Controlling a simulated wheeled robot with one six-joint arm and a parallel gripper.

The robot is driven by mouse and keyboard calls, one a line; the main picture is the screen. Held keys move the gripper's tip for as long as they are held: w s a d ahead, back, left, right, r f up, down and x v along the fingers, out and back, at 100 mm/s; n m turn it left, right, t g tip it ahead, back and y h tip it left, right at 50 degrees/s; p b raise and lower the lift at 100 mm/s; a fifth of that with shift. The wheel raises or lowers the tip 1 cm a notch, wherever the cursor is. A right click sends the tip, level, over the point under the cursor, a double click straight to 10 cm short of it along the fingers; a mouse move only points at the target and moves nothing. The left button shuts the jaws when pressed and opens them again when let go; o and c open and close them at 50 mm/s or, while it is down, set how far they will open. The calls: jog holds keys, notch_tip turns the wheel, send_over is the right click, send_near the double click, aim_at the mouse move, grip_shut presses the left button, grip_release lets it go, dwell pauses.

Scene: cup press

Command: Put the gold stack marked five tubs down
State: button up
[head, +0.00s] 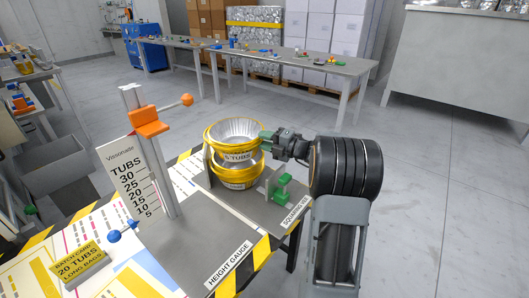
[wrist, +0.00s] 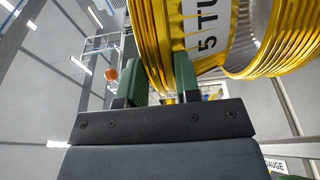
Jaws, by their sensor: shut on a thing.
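The gold stack marked 5 TUBS (head: 238,156) is a short nest of foil tubs with yellow rims. My gripper (head: 268,141) comes from the right and is shut on its side. In the wrist view the stack's yellow rims (wrist: 155,40) pass between the green fingers (wrist: 158,78), with the 5 TU part of its label beside them. Another yellow-rimmed stack (head: 240,179) sits directly below it in the head view, with a partly hidden label. I cannot tell whether the two touch.
The height gauge (head: 150,160) with its orange slider stands left of the stacks. A green clamp (head: 279,188) is close on the right, by the squaring jig label (head: 295,213). The grey plate before the stacks (head: 205,240) is clear.

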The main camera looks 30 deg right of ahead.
jog(key=shift+w+f, duration=0.3)
jog(key=shift+f, duration=0.1)
notch_tip(320, 180, down, 3)
jog(key=shift+w+d+f+b, duration=0.1)
jog(key=shift+b, duration=0.65)
jog(key=shift+f, duration=0.15)
